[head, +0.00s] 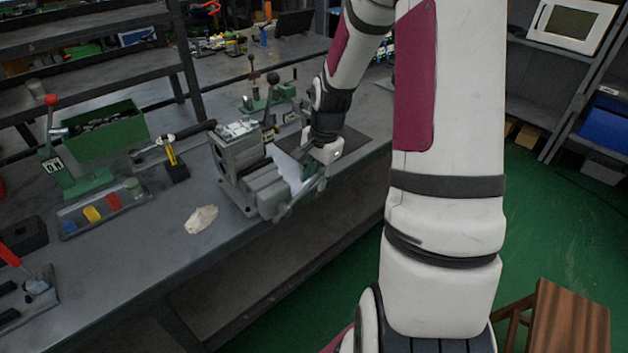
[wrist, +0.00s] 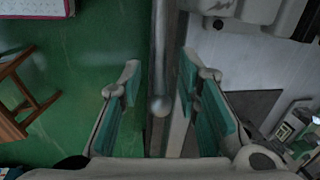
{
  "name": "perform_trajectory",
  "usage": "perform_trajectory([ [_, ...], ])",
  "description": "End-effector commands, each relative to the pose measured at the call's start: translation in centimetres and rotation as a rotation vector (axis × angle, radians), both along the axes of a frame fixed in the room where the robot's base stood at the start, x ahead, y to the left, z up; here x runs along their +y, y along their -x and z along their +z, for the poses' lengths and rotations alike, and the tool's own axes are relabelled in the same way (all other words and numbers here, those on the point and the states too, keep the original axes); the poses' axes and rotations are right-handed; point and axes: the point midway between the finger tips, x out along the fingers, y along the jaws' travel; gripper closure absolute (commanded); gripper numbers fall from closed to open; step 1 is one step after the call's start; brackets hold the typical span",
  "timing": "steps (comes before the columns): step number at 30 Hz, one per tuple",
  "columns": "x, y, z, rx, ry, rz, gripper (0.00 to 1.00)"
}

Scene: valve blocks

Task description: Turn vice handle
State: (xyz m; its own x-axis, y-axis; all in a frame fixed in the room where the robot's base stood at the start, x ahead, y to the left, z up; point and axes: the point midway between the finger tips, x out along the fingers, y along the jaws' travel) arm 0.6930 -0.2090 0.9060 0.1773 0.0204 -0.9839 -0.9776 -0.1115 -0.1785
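The grey vice (head: 240,172) is mounted at the front edge of the workbench, with its jaw end toward my arm. Its handle (head: 300,197) shows as a thin slanted bar at the front. In the wrist view the handle (wrist: 160,106) runs upright in the picture and ends in a round knob. My gripper (wrist: 160,82) is open, with teal pads on either side of the bar and a visible gap to each. I cannot tell whether the bar lies at fingertip depth. In the head view my wrist (head: 325,150) hides part of the vice's right side.
On the workbench (head: 215,235) are a beige rag (head: 201,219), a green bin (head: 105,130), a tray of coloured blocks (head: 104,212) and lever presses. A wooden stool (head: 568,318) stands at the lower right. Green floor in front of the bench is open.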

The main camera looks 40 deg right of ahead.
Motion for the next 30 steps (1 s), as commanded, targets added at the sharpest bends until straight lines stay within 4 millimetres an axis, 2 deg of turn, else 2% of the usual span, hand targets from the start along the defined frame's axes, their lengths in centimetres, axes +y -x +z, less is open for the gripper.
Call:
perform_trajectory([
  [5,0.0,-0.2,-1.3,0.001,0.0,0.001,0.69],
  [14,0.0,-0.2,-1.4,0.0,0.0,0.001,0.69],
  [18,0.0,-0.2,-1.4,0.0,0.0,0.001,0.99],
  [30,-0.1,0.1,-1.6,0.007,-0.022,-0.006,1.0],
])
